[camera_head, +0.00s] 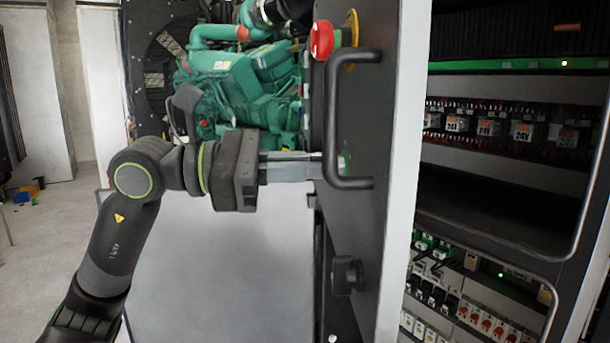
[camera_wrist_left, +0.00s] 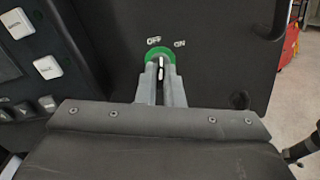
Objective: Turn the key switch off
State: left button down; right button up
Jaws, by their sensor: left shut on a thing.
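The key switch has a green ring (camera_wrist_left: 159,53) on a dark panel, with OFF and ON labels above it in the left wrist view. Its dark knob carries a white mark (camera_wrist_left: 161,66) that stands roughly upright; I cannot tell which label it points to. My left gripper (camera_wrist_left: 161,88) is shut on the knob, one finger on each side. In the head view my left gripper (camera_head: 318,166) reaches the panel face, and only a sliver of the green ring (camera_head: 344,163) shows behind the fingertips. My right gripper is not in view.
A black handle (camera_head: 333,115) stands out from the panel close around my left fingertips. A red emergency button (camera_head: 322,39) sits above and a dark knob (camera_head: 346,274) below. A green engine (camera_head: 245,90) is behind my arm. An open cabinet (camera_head: 500,190) is at right.

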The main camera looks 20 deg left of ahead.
pick_arm(q)
jog(key=shift+n+b, duration=0.4)
jog(key=shift+n, duration=1.5)
jog(key=c, duration=1.6)
grip_release()
jog(key=shift+o, duration=0.2)
jog(key=shift+a, duration=0.1)
jog(key=b+v, duration=1.1)
jog(key=v, duration=0.6)
